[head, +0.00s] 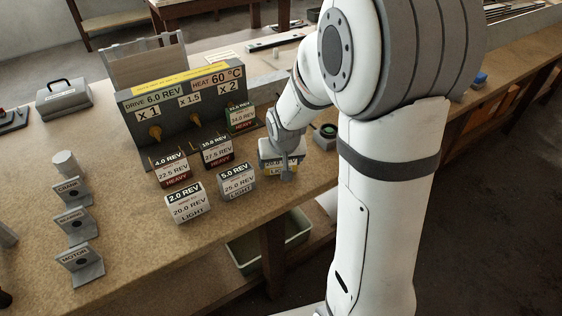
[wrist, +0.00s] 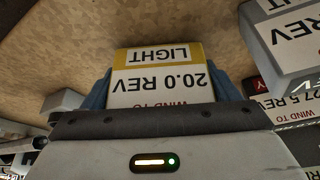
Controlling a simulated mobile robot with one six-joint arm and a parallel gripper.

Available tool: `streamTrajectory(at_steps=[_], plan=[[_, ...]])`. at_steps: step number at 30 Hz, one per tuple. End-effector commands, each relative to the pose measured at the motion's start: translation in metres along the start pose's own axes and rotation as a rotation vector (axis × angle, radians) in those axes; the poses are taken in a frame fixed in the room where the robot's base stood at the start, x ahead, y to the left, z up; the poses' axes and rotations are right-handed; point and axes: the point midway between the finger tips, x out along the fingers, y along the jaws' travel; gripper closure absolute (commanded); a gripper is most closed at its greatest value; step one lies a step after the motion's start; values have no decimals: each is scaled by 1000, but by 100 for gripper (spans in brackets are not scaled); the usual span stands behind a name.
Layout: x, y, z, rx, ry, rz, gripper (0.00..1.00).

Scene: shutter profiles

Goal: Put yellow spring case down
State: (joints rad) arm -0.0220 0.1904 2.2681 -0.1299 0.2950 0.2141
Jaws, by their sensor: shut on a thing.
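The yellow spring case (wrist: 155,78) is a white block with a yellow band, marked LIGHT and 20.0 REV, upside down in the wrist view. My gripper (head: 286,160) is shut on it, with a blue finger on each side. In the head view the case (head: 268,160) is at the right end of the row of cases, partly hidden by my gripper. It is upright and close to the tabletop; I cannot tell whether it touches.
HEAVY cases stand behind, before a control panel (head: 185,105). Bare table (head: 140,245) lies in front.

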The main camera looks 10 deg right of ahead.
Motion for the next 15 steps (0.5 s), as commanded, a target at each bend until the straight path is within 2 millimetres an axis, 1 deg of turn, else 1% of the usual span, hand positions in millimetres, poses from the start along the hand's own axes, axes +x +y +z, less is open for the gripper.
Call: streamTrajectory(at_steps=[1, 8, 12, 13, 15], plan=[[3, 0, 1, 1, 0, 0, 48], [3, 0, 1, 2, 2, 0, 48], [7, 0, 3, 2, 2, 0, 48], [7, 0, 3, 2, 1, 0, 17], [6, 0, 2, 2, 1, 0, 11]])
